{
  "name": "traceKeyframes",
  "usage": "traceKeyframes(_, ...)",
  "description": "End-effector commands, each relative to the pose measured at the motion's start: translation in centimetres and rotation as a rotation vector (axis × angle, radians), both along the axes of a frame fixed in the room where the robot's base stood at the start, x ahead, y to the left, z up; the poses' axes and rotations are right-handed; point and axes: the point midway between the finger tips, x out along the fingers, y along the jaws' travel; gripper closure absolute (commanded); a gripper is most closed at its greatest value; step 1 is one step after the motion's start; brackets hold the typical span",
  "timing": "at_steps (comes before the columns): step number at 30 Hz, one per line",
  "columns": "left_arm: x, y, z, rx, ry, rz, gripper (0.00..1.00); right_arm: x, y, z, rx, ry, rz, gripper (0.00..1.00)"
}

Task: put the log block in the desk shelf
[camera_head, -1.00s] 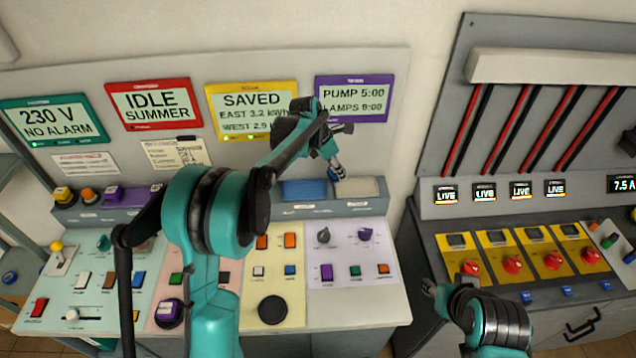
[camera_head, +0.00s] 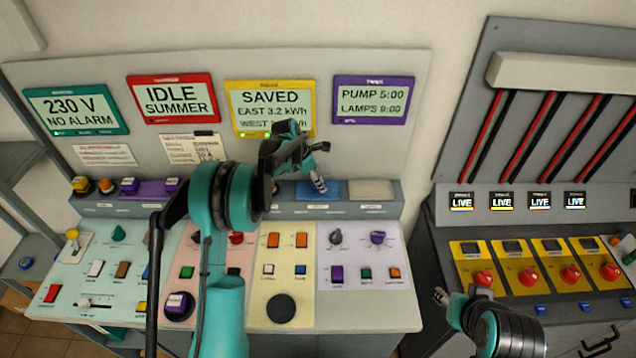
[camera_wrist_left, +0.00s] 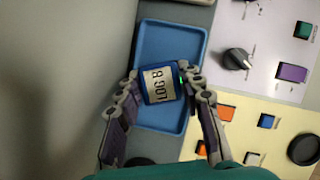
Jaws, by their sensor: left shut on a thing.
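The log block (camera_wrist_left: 160,85) is a small block with blue ends and a pale face with dark print. My left gripper (camera_head: 318,184) is shut on it; its two fingers close on the block's sides in the left wrist view. It is held over a blue tray (camera_wrist_left: 172,36), apparently above its surface; the gap is hard to judge. In the head view the blue tray (camera_head: 330,188) lies on the raised grey desk shelf (camera_head: 350,211) at the back of the desk. My right gripper (camera_head: 440,296) is at the lower right, small, its jaws unclear.
A pale tray (camera_head: 371,188) lies right of the blue one, and a purple tray (camera_head: 152,188) to the left. The sloped desk panel (camera_head: 310,312) carries several knobs and buttons. Signs (camera_head: 271,107) stand behind. A cabinet with red knobs (camera_head: 525,278) is on the right.

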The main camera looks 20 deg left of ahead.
Motion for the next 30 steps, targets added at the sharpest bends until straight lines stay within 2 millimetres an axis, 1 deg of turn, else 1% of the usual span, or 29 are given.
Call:
traceKeyframes(1,0.0,0.0,-0.4,0.000,0.000,0.000,0.97,0.0,0.0,-0.1,0.000,0.000,0.000,0.60)
traceKeyframes(8,0.0,0.0,-0.4,0.000,0.000,0.000,0.97,0.0,0.0,0.0,0.000,0.000,0.000,0.60)
traceKeyframes(12,0.0,0.0,-0.9,0.000,0.000,0.000,0.97,0.0,0.0,-0.5,0.000,0.000,0.000,0.60)
traceKeyframes(13,0.0,0.0,-0.8,0.000,0.000,0.000,0.55,0.0,0.0,-0.4,0.000,0.000,0.000,0.60)
traceKeyframes(14,0.0,0.0,-0.8,0.000,0.000,0.000,0.47,0.0,0.0,-0.4,0.000,0.000,0.000,0.60)
traceKeyframes(15,0.0,0.0,-0.7,0.000,0.000,0.000,0.42,0.0,0.0,-0.3,0.000,0.000,0.000,0.60)
traceKeyframes(25,0.0,0.0,-0.5,0.000,0.000,0.000,0.42,0.0,0.0,-0.1,0.000,0.000,0.000,0.60)
traceKeyframes(28,-0.2,0.2,0.4,0.000,0.000,0.001,0.42,0.0,0.0,0.1,0.000,0.000,0.000,0.60)
traceKeyframes(30,-0.5,0.6,1.5,0.000,0.000,0.001,0.42,0.0,0.0,0.2,0.000,0.000,0.000,0.60)
